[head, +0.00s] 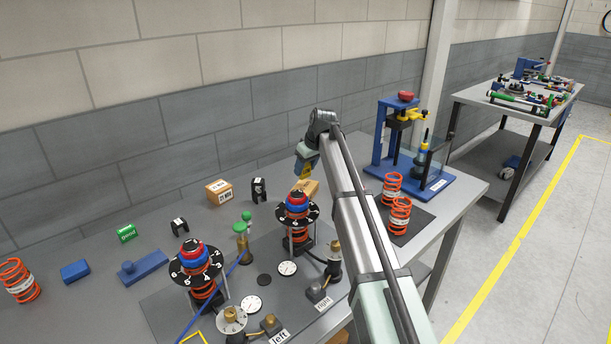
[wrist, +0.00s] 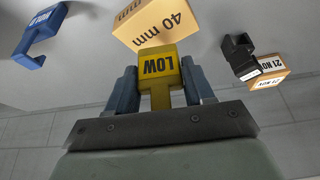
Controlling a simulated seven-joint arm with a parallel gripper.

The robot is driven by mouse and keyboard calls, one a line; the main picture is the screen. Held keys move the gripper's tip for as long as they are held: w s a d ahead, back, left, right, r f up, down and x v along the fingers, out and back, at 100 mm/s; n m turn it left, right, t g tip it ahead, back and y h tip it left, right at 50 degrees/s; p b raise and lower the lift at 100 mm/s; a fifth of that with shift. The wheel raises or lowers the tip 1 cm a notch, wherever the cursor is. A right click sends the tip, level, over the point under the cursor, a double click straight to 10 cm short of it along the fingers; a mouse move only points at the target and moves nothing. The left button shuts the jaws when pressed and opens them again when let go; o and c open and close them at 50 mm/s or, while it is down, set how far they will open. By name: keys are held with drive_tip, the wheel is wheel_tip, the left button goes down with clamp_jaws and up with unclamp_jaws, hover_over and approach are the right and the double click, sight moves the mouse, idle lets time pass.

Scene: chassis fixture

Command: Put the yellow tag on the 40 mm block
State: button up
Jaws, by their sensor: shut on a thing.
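My gripper (head: 304,164) is above the back of the bench, shut on the yellow tag (wrist: 158,68). The tag reads LOW, upside down in the wrist view, and sits between the two blue-grey fingers (wrist: 161,80). In the head view, a little of the yellow tag (head: 306,173) shows under the fingers. The 40 mm block (wrist: 155,22) is tan with black lettering and lies just beyond the tag in the wrist view. In the head view the block (head: 309,187) is right below my gripper, partly hidden. I cannot tell whether tag and block touch.
A black clip (head: 259,190) and a tan labelled box (head: 219,191) stand left of the block. A blue press (head: 408,150) and orange springs (head: 398,214) stand to the right. Two spring assemblies with numbered black discs (head: 297,207) stand in front.

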sight(307, 172)
drive_tip(key=shift+f, duration=1.65)
drive_tip(key=shift+f, duration=0.15)
drive_tip(key=o, duration=1)
drive_tip(key=v, duration=1.2)
drive_tip(key=shift+o, duration=0.3)
